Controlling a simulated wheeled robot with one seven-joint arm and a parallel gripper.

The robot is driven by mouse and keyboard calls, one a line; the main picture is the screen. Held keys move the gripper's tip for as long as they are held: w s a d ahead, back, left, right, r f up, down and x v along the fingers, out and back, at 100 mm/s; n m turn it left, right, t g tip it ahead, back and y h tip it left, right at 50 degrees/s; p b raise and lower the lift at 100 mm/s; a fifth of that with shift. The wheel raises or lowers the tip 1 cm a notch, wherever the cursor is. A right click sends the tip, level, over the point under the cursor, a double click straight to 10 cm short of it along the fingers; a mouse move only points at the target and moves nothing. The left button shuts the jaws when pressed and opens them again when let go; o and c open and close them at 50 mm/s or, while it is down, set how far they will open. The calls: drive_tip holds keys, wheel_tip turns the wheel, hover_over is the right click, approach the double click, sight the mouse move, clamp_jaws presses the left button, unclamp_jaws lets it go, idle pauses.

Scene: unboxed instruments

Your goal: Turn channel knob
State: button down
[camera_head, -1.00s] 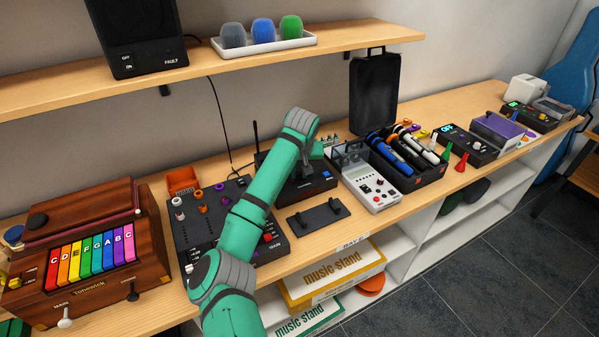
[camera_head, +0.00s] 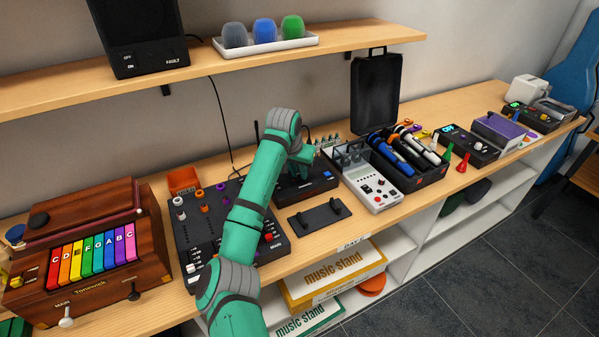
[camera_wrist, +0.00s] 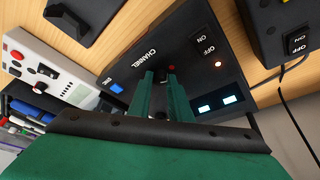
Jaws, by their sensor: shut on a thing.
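The channel knob (camera_wrist: 161,80) is a small dark part on the face of a black box (camera_wrist: 125,70) marked CHANNEL. In the wrist view my gripper (camera_wrist: 163,75) has its two green fingers on either side of the knob, closed on it, and they hide most of it. The box has a blue button, OFF/ON switches, two lit displays and an orange light. In the head view the box (camera_head: 322,186) stands mid-table, with my arm partly over it; the knob is hidden there.
A black mixer (camera_head: 185,238) stands left of the box, partly behind my arm. A white-and-grey device (camera_head: 378,192) is close on the right. A black cradle (camera_head: 320,216) lies in front. A shelf (camera_head: 345,42) runs above at the back.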

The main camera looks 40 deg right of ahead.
drive_tip(key=m, duration=0.2)
drive_tip(key=m+g, duration=0.1)
drive_tip(key=m, duration=0.1)
drive_tip(key=m+g, duration=0.1)
drive_tip(key=m, duration=0.1)
drive_tip(key=shift+w, duration=0.25)
drive_tip(key=shift+a+m+g, duration=0.1)
drive_tip(key=shift+m+g, duration=0.2)
drive_tip(key=c, duration=1.6)
unclamp_jaws()
drive_tip(key=v, duration=1)
drive_tip(key=shift+a+r, duration=0.25)
drive_tip(key=shift+a, duration=0.05)
